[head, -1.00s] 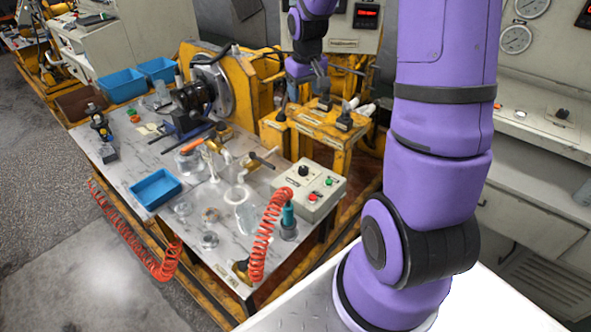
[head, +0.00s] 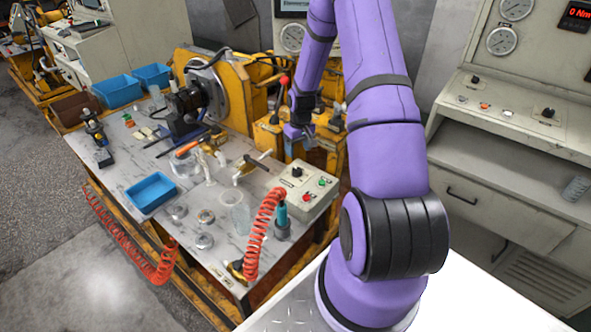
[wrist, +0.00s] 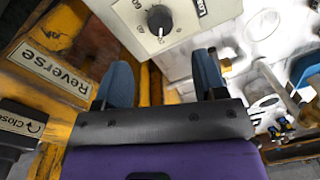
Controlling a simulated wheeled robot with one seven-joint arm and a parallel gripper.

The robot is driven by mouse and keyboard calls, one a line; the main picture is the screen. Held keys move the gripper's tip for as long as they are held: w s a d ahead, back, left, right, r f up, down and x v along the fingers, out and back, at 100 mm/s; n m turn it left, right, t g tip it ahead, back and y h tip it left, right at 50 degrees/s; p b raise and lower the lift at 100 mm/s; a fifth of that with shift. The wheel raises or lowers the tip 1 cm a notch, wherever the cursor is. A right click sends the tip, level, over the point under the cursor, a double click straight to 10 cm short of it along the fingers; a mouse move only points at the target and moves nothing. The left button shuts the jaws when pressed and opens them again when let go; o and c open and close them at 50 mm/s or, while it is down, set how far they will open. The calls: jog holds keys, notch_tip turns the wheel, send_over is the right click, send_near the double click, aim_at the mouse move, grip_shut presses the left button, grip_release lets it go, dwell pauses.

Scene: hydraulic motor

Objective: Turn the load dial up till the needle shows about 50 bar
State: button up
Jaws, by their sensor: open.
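A grey control box (head: 312,199) with a black round dial (head: 297,172) and green and red buttons stands at the table's right edge. The wrist view shows a black dial (wrist: 158,19) with a printed scale, on a pale panel beside a partly cut-off label; I cannot tell for sure that it is the load dial. My gripper (wrist: 163,78) is open and empty, its blue fingers apart below the dial in the picture, not touching it. In the head view my gripper (head: 297,131) is behind the box. Round gauges (head: 502,40) (head: 292,38) have needles too small to read.
A red coiled hose (head: 262,232) rises close to the box's left. Glass jars and brass fittings crowd the metal table (head: 150,220). Yellow machinery (head: 240,95) stands behind. A grey console (head: 510,125) with knobs is at the right.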

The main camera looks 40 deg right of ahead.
aim_at(297, 170)
jog(key=f, duration=0.9)
jog(key=shift+a+f, duration=0.25)
